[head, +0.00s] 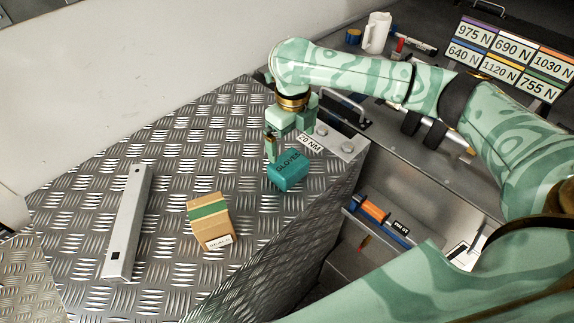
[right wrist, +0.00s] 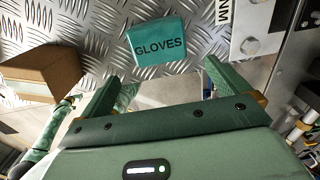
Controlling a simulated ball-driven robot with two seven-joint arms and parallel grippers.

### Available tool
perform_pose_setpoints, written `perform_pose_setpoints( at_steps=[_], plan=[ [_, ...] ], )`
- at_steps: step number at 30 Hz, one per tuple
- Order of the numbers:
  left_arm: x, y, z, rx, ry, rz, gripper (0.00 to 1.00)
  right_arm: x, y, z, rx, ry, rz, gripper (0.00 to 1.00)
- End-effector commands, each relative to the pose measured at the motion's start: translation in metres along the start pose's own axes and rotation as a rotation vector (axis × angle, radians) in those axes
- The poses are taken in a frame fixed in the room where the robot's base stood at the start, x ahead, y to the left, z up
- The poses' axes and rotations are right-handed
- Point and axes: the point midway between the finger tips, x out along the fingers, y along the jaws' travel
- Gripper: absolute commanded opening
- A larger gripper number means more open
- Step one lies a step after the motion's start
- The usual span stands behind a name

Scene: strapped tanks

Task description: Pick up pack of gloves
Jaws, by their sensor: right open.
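The pack of gloves (head: 288,172) is a small teal box marked GLOVES, resting on the diamond-plate surface near its right edge. In the right wrist view the pack (right wrist: 157,42) lies just beyond the fingertips, between their lines. My right gripper (head: 284,150) is open and empty, pointing down close above and behind the pack; in the right wrist view its two fingers (right wrist: 166,80) stand apart with nothing between them. I cannot tell whether a finger touches the pack. My left gripper is not in view.
A cardboard box with a green band (head: 208,220) and a long grey metal bar (head: 128,222) lie to the left. A metal block labelled 20 NM (head: 340,147) is close behind the pack. The plate's edge drops to an open bin at right. A white jug (head: 376,33) stands far back.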

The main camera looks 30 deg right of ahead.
Motion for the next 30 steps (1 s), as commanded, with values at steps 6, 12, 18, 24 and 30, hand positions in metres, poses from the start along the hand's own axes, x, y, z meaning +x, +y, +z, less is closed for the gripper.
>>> perform_pose_setpoints(
  at_steps=[6, 12, 18, 24, 30],
  plan=[
    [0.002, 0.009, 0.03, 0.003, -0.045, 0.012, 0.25, 0.052, 0.0, 0.002, 0.003, 0.002, 0.003, 1.0],
    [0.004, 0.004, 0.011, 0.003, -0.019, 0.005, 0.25, 0.07, 0.001, 0.002, 0.002, 0.0, 0.002, 1.0],
    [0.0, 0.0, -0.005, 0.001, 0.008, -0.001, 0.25, 0.099, 0.001, 0.0, 0.004, 0.002, 0.003, 1.0],
    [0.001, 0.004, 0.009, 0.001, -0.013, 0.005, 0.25, 0.121, 0.001, 0.001, 0.002, -0.001, 0.001, 1.0],
    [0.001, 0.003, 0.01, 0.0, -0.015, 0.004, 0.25, 0.121, 0.001, 0.001, 0.002, -0.002, 0.001, 1.0]
  ],
)
